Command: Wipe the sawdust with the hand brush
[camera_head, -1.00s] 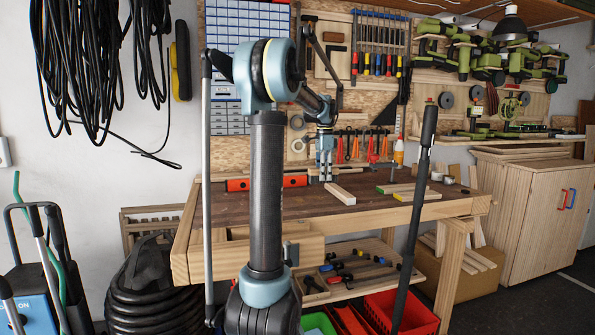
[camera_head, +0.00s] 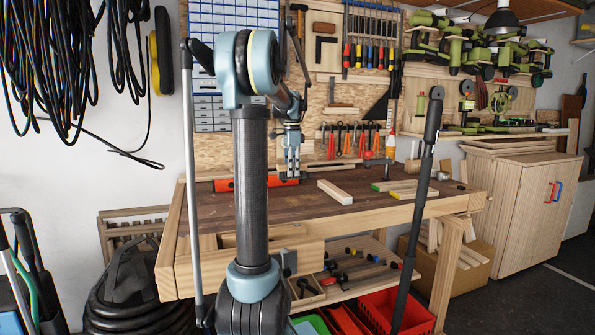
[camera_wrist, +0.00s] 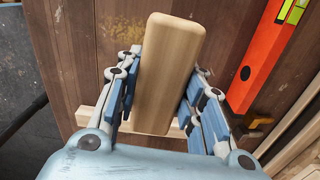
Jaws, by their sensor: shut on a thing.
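The hand brush (camera_wrist: 168,70) shows in the wrist view as a smooth, light wooden block with rounded corners. My gripper (camera_wrist: 160,105) is shut on it, with blue-padded fingers on both sides. Its underside and any bristles are hidden. A patch of yellowish sawdust (camera_wrist: 120,28) lies on the dark benchtop just left of the brush's far end. In the head view my gripper (camera_head: 291,168) points down over the rear of the workbench (camera_head: 250,205); the brush cannot be made out there. Whether the brush touches the bench cannot be told.
An orange-red level (camera_wrist: 265,60) lies right of the brush in the wrist view. A pale wood piece (camera_head: 335,191) lies right of my gripper in the head view, with more wood strips (camera_head: 405,187) farther right. The pegboard with tools stands behind the bench.

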